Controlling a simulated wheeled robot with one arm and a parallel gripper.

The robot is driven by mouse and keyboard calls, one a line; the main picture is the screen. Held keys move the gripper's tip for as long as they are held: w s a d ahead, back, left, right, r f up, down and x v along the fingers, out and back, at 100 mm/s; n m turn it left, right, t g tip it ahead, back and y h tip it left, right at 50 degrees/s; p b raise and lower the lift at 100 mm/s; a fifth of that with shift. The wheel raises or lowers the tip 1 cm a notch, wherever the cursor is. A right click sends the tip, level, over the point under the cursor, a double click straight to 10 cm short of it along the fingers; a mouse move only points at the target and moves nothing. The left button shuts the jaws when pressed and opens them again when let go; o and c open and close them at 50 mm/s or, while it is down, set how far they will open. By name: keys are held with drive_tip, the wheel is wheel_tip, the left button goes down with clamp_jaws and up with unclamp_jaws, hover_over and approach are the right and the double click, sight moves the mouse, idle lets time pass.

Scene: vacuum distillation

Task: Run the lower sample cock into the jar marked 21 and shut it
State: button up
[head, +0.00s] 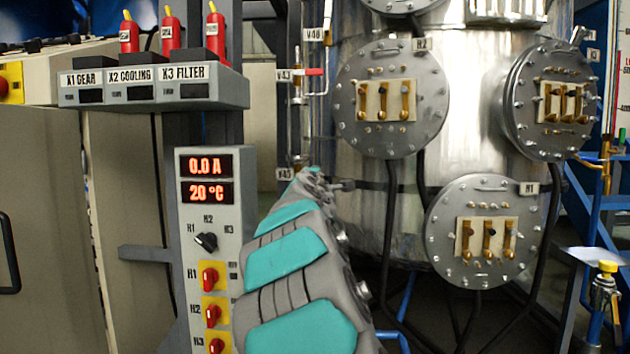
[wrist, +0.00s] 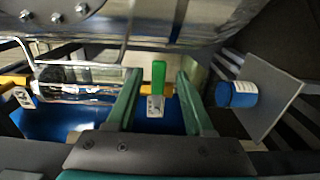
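In the wrist view, my gripper (wrist: 159,78) is open, with its two fingers on either side of a green cock handle (wrist: 158,76). There is a gap between the handle and each finger. The handle sits on a brass valve body (wrist: 150,89) with a small white tag (wrist: 155,107) whose writing is too small to read. A blue jar (wrist: 236,94) with a white label stands to the right on a grey plate (wrist: 262,105); its number cannot be read. In the head view my arm reaches toward the steel vessel (head: 390,210), and the gripper's fingers cannot be made out.
A glass tube in a wire guard (wrist: 85,88) and another tagged brass fitting (wrist: 22,93) lie left of the gripper. The vessel wall (wrist: 150,22) is close above. The head view shows a control panel (head: 212,235) left of my arm and bolted flanges (head: 480,262) on the vessel.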

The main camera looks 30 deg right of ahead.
drive_tip(key=shift+s, duration=0.1)
drive_tip(key=v, duration=0.7)
drive_tip(key=shift+s+a+p, duration=0.25)
drive_tip(key=shift+p, duration=0.05)
idle(0.5)
